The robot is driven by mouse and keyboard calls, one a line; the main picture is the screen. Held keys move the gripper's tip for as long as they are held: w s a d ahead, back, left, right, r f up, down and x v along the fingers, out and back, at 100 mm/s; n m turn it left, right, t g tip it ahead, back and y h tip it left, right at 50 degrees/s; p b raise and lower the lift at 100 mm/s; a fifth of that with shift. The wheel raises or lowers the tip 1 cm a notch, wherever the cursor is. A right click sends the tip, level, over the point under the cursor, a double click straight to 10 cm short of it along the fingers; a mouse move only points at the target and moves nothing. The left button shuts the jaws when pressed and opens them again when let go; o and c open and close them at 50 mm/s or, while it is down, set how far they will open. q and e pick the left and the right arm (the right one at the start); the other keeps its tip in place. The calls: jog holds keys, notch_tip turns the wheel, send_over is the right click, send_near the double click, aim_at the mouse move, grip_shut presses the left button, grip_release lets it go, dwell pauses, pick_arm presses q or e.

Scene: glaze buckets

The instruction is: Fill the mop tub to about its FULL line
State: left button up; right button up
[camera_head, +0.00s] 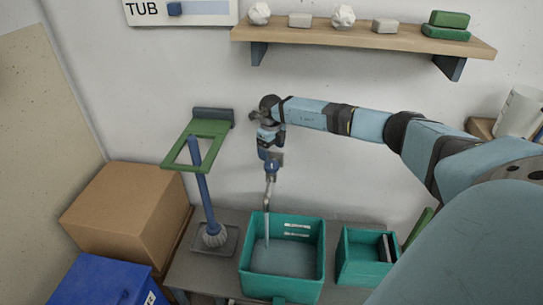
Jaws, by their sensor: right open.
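The mop tub (245,280) is a teal open box on the bench, with greyish water inside. Two pale marks show on its inner back wall, above the water surface; which one is the FULL line is too small to read. The tap (270,186) stands over the tub, its grey spout pointing down, and a thin pale stream falls from it into the water. My right gripper (270,152) is open and points down at the top of the tap, by its blue part; whether it touches is unclear. My left gripper is out of view.
A blue-handled mop (204,195) stands left of the tub, inside a green wall bracket (207,130). A smaller teal bin (362,272) stands right. A cardboard box (120,205) and blue bin (95,285) are at left. A wooden shelf (330,38) and TUB gauge (205,9) are above.

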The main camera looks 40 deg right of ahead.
aim_at(271, 164)
notch_tip(271, 164, up, 7)
jog(key=shift+p, duration=0.4)
